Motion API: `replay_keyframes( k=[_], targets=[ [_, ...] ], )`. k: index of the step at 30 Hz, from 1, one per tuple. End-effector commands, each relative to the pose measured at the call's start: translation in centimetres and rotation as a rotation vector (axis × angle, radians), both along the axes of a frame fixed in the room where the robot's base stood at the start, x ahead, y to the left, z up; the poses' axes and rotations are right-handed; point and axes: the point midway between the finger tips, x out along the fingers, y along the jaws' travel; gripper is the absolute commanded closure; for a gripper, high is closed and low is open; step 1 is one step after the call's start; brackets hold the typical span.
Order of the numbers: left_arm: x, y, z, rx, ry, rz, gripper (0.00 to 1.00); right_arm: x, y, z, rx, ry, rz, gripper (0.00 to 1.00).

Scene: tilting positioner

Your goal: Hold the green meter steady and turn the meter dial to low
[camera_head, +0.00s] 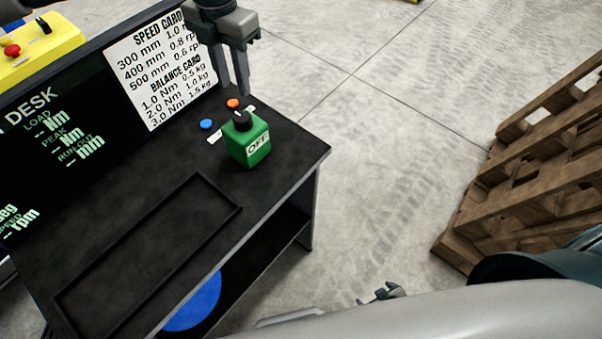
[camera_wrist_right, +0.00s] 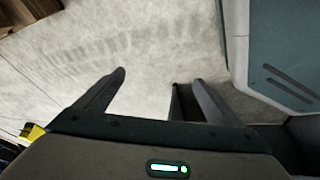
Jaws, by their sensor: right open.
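The green meter (camera_head: 247,144) stands upright near the right end of the black desk. A white label on its front reads OFF. Its black dial (camera_head: 240,121) sits on top, with a small light pointer mark. My left gripper (camera_head: 235,90) comes down at the top of the head view, fingers apart and empty. It is just beyond the meter in the picture and does not touch it. My right gripper (camera_wrist_right: 158,76) is open and empty in the right wrist view, over bare floor. The meter does not show in that view.
A blue button (camera_head: 206,124) and an orange button (camera_head: 233,103) lie behind the meter. A shallow black tray frame (camera_head: 150,245) lies on the desk. A display panel with a white card (camera_head: 158,75) stands behind. A wooden pallet (camera_head: 530,150) stands at right.

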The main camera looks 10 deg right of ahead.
Motion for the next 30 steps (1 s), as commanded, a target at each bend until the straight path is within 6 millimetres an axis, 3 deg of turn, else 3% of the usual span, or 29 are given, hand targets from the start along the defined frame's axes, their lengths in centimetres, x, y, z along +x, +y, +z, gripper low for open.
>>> replay_keyframes(
  k=[1, 6, 15, 24, 30],
  targets=[
    [0.0, 0.0, 0.0, 0.000, 0.000, 0.000, 0.69, 2.4, -0.7, 1.2, -0.007, -0.044, 0.010, 0.12],
    [0.0, 0.0, 0.0, 0.000, 0.000, 0.000, 0.69, 9.5, -2.4, 5.5, -0.019, -0.180, 0.037, 0.12],
    [0.0, 0.0, 0.0, 0.000, 0.000, 0.000, 0.69, 20.6, -3.8, 15.2, -0.028, -0.421, 0.099, 0.12],
    [0.0, 0.0, 0.0, 0.000, 0.000, 0.000, 0.69, 29.1, -3.1, 27.3, -0.014, -0.664, 0.185, 0.12],
    [0.0, 0.0, 0.0, 0.000, 0.000, 0.000, 0.69, 32.7, -1.3, 36.2, 0.009, -0.822, 0.256, 0.12]
  ],
)
